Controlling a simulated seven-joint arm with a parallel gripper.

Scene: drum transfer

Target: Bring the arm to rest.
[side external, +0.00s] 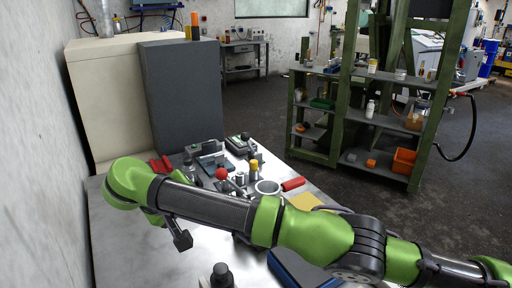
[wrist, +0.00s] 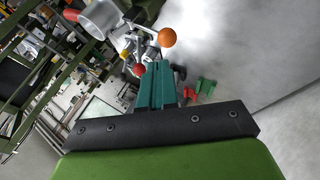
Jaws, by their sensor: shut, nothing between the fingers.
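My gripper (wrist: 157,70) shows in the wrist view as two teal fingers pressed together, with nothing between them. Behind them lies a black bolted plate and my green wrist. In the side view my green and dark arm stretches from the lower right across the metal table (side external: 125,255) to the left. Its fingers cannot be made out clearly there. The arm is above the table and hides part of it. In the wrist view an orange ball (wrist: 168,37) and a clear cup (wrist: 100,18) appear beyond the fingertips.
On the table are a red ball (side external: 221,173), a white ring-shaped cup (side external: 268,187), a red cylinder (side external: 293,184) and a yellow pad (side external: 305,201). A dark grey cabinet (side external: 181,100) stands behind. A green shelf rack (side external: 335,115) stands at the right. A wall borders the left.

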